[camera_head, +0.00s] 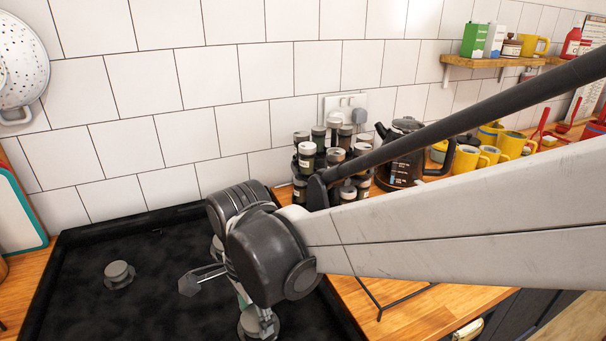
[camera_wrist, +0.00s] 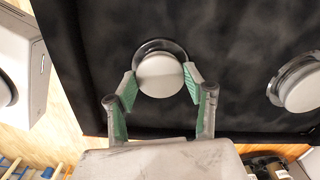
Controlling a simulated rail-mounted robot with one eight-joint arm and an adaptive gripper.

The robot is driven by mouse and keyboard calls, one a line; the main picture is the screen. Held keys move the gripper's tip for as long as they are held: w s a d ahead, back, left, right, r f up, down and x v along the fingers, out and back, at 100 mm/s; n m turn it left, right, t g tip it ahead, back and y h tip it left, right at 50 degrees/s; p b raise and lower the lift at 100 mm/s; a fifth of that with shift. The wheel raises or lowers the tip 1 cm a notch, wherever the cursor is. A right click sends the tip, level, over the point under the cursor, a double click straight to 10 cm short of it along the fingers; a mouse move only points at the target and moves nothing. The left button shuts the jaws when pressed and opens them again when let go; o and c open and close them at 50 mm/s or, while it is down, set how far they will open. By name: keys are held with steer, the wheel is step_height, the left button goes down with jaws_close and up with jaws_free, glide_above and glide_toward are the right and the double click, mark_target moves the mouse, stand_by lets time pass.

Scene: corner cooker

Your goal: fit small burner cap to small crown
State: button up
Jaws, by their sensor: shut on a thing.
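The small burner cap (camera_wrist: 159,75) is a pale grey disc in the wrist view. My gripper (camera_wrist: 161,84) is shut on it, with a green-padded finger on each side; my gripper (camera_head: 263,322) also shows low in the head view. A dark round edge, apparently the burner crown or base (camera_wrist: 147,47), shows behind the cap's upper side. The cap hides most of it, so I cannot tell whether the cap rests on it or hovers just above. In the head view, the grey burner part (camera_head: 249,322) is partly hidden by the gripper.
The black hob (camera_head: 165,290) lies below my arm. Another burner (camera_head: 118,274) stands to the left in the head view and is clear of the gripper. Spice jars (camera_head: 308,158) and a black kettle (camera_head: 401,165) stand on the wooden counter behind, near my arm.

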steer(key=shift+f, duration=0.1)
steer(key=o, duration=1.3)
steer(key=shift+c, duration=0.2)
step_height(320, 180, up, 12)
steer(key=d+f+n+t, duration=0.2)
steer(key=d+n+t, duration=0.1)
steer(key=d, duration=1.3)
steer(key=s+d+f+n+t, duration=0.1)
steer(key=d+n+t, duration=0.3)
steer(key=d, duration=1.2)
steer(key=shift+s+f+n, duration=0.25)
steer(key=shift+f+n, duration=0.15)
steer(key=shift+n, duration=0.8)
